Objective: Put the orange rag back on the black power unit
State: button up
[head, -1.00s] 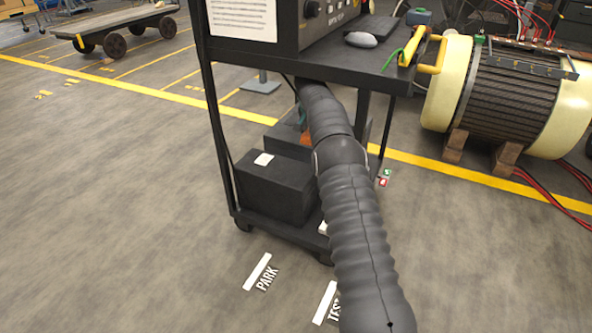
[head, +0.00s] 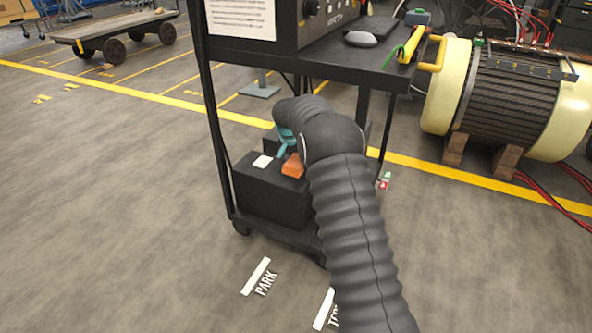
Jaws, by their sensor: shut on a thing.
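The orange rag (head: 293,167) shows in the head view at the right part of the top of the black power unit (head: 262,198). The power unit is a dark box on the cart's lower shelf, with a white label on top. I cannot tell whether the rag touches the top or hangs just above it. My gripper (head: 286,152), teal at its end, is shut on the rag, just above and left of it. My dark ribbed arm hides the right side of the unit and part of the shelf.
The cart's upper shelf (head: 345,62) hangs over my gripper, with black posts (head: 212,130) at its sides. A yellow-ended motor (head: 505,100) stands on wooden blocks at right. Another dark box stands behind the power unit.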

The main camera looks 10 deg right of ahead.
aim_at(295, 163)
jog(key=shift+f, duration=1.85)
jog(key=shift+f, duration=0.1)
jog(key=shift+f, duration=0.15)
jog(key=o, duration=1.1)
jog(key=shift+v, duration=3.95)
